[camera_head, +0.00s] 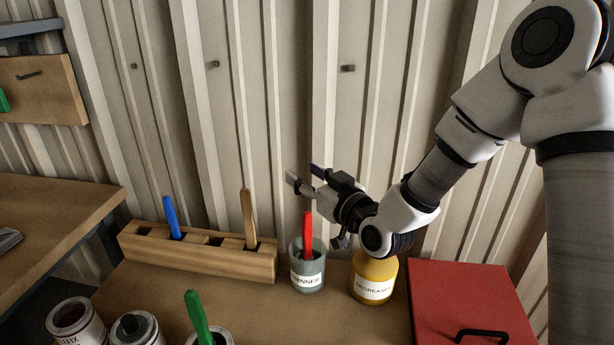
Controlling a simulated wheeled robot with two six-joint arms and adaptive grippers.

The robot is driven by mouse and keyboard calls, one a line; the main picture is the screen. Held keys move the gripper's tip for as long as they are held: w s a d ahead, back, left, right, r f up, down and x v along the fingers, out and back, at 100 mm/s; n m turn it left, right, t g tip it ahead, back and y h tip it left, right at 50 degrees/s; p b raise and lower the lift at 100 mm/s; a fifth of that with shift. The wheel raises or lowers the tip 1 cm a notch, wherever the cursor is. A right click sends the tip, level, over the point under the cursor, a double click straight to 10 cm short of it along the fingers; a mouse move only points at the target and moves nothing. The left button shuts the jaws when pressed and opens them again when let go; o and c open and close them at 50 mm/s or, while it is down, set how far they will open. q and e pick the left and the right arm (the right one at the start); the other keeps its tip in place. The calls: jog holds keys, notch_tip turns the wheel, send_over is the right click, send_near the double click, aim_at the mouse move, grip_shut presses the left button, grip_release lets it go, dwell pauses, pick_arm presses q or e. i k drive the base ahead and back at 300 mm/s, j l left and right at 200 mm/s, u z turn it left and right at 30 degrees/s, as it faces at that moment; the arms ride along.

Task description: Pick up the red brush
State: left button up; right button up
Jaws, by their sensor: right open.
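The red brush (308,236) stands upright, handle up, in a grey container labelled THINNER (308,278) on the wooden bench. Its lower end is hidden inside the container. My right gripper (304,178) is open and empty, just above the top of the red handle and apart from it in the picture. Its fingers point to the left. I cannot tell how far the gripper is from the brush in depth. My left gripper does not show.
A yellow DEGREASER bottle (374,280) stands right of the container, below my right wrist. A red box (470,300) lies further right. A wooden rack (200,256) holds blue and wooden-handled tools. A green-handled tool (198,315) and cans (75,322) stand in front. A corrugated wall is behind.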

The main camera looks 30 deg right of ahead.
aim_at(307, 248)
jog(key=k+j, duration=0.8)
jog(key=j, duration=0.1)
